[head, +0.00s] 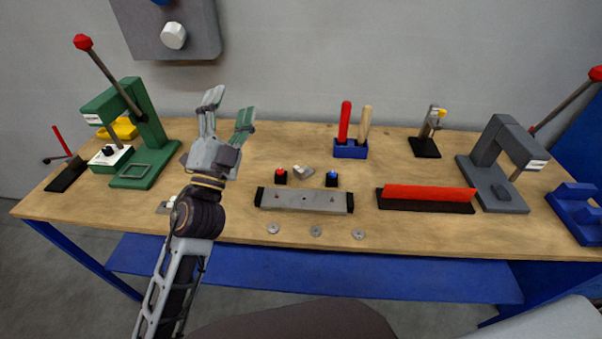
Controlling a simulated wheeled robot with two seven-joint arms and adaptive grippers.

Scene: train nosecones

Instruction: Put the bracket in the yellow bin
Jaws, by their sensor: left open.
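The yellow bin (124,129) stands at the back left of the wooden table, partly hidden behind the green press. My right gripper is out of view.
The green press (137,140) with its lever stands between my left gripper and the yellow bin. A grey bar fixture (304,201), several washers, a blue tool holder (350,150), a red-edged strip (430,194) and a grey press (498,165) occupy the rest.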

